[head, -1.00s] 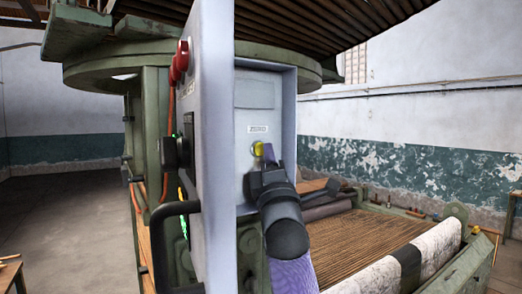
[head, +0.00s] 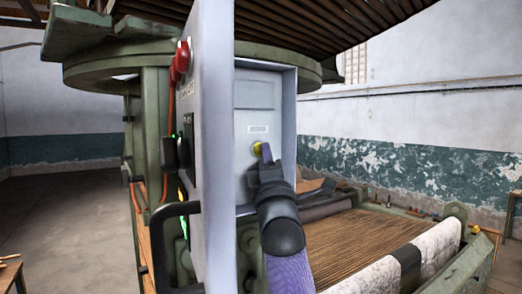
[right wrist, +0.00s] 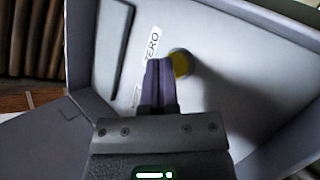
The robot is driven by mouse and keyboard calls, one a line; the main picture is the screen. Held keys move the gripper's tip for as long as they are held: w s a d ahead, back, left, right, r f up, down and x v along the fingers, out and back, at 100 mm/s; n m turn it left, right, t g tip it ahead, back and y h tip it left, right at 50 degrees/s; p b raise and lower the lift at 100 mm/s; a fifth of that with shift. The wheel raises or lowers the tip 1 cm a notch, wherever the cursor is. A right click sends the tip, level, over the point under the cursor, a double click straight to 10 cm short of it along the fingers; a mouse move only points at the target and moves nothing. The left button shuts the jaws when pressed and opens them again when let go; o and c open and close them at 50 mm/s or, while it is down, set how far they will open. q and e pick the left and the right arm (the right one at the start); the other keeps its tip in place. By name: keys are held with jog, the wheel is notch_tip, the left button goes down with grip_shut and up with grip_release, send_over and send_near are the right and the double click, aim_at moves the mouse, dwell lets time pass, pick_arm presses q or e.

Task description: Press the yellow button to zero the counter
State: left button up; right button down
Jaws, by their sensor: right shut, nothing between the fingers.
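The yellow button (head: 256,148) sits on the pale recessed panel (head: 255,110), under a small label (head: 258,129). In the right wrist view the button (right wrist: 182,64) shows beside a label (right wrist: 152,45) on which "ERO" can be read. My right gripper (head: 265,152) is shut and empty, its purple fingertips right at the button's right edge in the head view. In the right wrist view the closed fingers (right wrist: 160,68) overlap the button's left side. I cannot tell whether they touch it. A blank grey rectangle (head: 255,94) is above the label. My left gripper is not in view.
The panel's raised frame (head: 289,120) surrounds the recess. A loom bed of brown threads (head: 360,245) lies to the right. Open floor (head: 70,215) is at left.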

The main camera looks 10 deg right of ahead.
jog(key=shift+w+a, duration=0.15)
jog(key=shift+w, duration=0.3)
dwell(0.7)
jog(key=shift+s+d, duration=0.25)
jog(key=shift+s, duration=0.6)
jog(key=s, duration=0.1)
jog(key=s+d, duration=0.1)
jog(key=s, duration=0.1)
jog(key=s+p, duration=0.1)
jog(key=shift+s+d, duration=0.35)
jog(key=shift+f, duration=0.1)
